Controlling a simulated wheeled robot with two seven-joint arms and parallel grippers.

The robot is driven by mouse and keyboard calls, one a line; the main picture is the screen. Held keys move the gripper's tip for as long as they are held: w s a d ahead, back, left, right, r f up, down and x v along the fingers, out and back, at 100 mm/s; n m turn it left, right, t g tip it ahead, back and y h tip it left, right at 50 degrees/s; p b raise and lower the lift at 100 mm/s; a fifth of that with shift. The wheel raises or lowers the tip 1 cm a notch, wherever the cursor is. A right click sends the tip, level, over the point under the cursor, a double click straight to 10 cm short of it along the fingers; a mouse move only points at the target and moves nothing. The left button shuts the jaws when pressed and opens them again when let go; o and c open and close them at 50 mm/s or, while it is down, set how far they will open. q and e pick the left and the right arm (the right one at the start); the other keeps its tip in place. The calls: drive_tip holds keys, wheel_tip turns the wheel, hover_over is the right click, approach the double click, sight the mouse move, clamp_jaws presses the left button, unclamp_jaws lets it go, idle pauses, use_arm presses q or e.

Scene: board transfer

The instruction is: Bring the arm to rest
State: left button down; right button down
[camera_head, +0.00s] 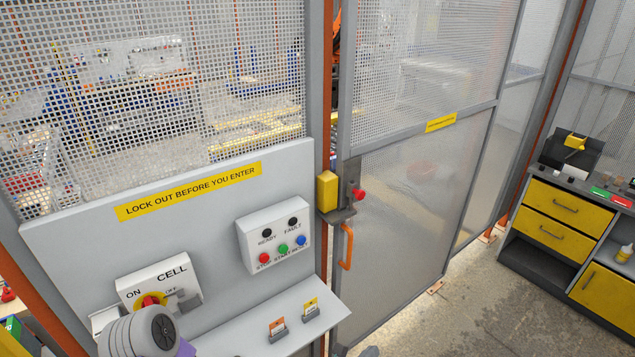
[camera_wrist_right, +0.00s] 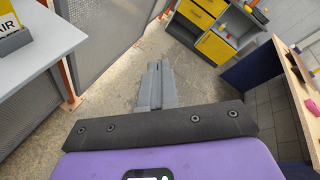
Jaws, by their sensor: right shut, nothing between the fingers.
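My right gripper (camera_wrist_right: 155,88) shows in the right wrist view, its two grey fingers together with nothing between them. They stand over bare concrete floor, apart from the fence and the cabinet. A grey and purple part of my own arm shows at the bottom left of the head view, in front of the cell panel. My left gripper is in neither view.
The grey panel (camera_head: 85,240) carries a CELL switch (camera_head: 160,283) and a button box (camera_head: 273,238). Below is a shelf (camera_head: 235,340) with two small tags. A mesh door (camera_head: 410,210) has an orange handle (camera_head: 346,248). A yellow-drawered cabinet (camera_head: 560,205) stands right; floor between is clear.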

drive_tip(key=s+d+f+m+g+y+b, duration=0.2)
drive_tip(key=s+f+m+g, duration=0.55)
drive_tip(key=s+f, duration=0.3)
drive_tip(key=s+d+f+m+g+y+b, duration=0.25)
drive_tip(key=s+f+m+g, duration=0.35)
drive_tip(key=s+f+m, duration=0.4)
drive_tip(key=s+a+f+m+g+y+b, duration=0.1)
drive_tip(key=s+a+f+m+y+b, duration=0.1)
drive_tip(key=a+f+m+y, duration=0.5)
drive_tip(key=w+m+t+b, duration=0.1)
drive_tip(key=m, duration=0.3)
drive_tip(key=w+m+t+y+b, duration=0.1)
drive_tip(key=w+m, duration=0.1)
drive_tip(key=m, duration=0.3)
drive_tip(key=w+f+m+t+b, duration=0.1)
drive_tip(key=w+m, duration=0.1)
drive_tip(key=m, duration=0.3)
drive_tip(key=shift+a+t, duration=0.25)
drive_tip(key=shift+t, duration=0.1)
